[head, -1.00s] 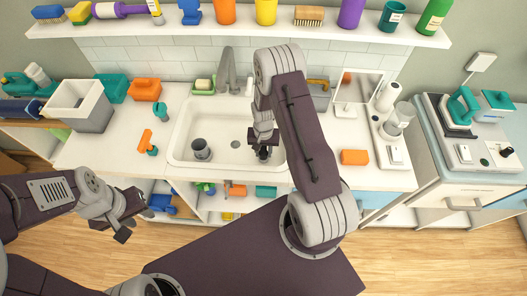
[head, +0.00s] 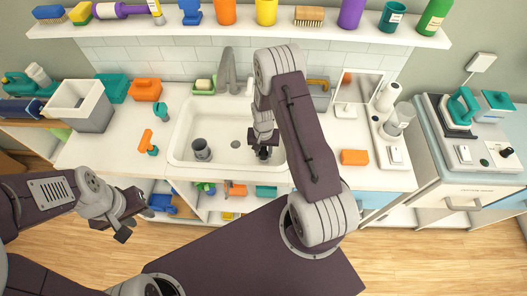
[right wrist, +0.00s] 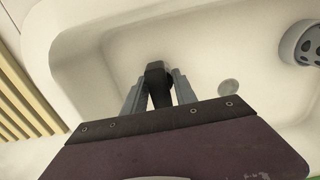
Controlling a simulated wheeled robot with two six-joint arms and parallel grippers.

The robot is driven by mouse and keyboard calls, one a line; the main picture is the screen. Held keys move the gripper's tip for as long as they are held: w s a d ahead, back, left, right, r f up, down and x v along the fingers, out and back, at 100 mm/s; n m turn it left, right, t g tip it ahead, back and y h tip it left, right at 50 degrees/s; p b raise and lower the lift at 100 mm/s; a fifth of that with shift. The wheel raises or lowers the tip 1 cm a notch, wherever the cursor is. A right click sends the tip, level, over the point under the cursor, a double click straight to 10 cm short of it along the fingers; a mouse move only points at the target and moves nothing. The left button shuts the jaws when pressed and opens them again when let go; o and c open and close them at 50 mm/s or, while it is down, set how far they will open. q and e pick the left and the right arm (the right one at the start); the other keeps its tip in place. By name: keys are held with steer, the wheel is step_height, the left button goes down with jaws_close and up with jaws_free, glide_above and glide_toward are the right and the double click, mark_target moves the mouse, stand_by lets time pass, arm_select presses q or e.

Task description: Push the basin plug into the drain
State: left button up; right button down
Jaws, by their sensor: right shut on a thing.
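The white basin (head: 182,140) is set in the counter in the head view. The drain (head: 235,144) is a small round spot in its floor; it shows as a grey disc in the right wrist view (right wrist: 229,88). My right gripper (head: 263,152) is low inside the basin, right of the drain in the head view. In the right wrist view its grey fingers are shut on a black piece (right wrist: 156,86), which I take to be the basin plug. It is apart from the drain; the fingers partly hide it. My left gripper (head: 130,220) is away from the counter at lower left; its jaws are unclear.
A grey perforated cup (head: 202,149) stands in the basin left of the drain. The faucet (head: 228,72) rises behind it. An orange block (head: 355,157) lies right of the basin, and an orange-and-teal tool (head: 147,142) lies left of it.

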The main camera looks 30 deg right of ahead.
steer(key=shift+f, duration=0.2)
steer(key=shift+f+b, duration=0.4)
steer(key=shift+b, duration=0.05)
steer(key=shift+r, duration=0.1)
steer(key=shift+r+p, duration=0.55)
steer(key=shift+d, duration=0.15)
steer(key=shift+f, duration=0.25)
stand_by(0.4)
steer(key=shift+f+b, duration=0.4)
steer(key=shift+b, duration=0.05)
steer(key=c, duration=0.9)
jaws_free()
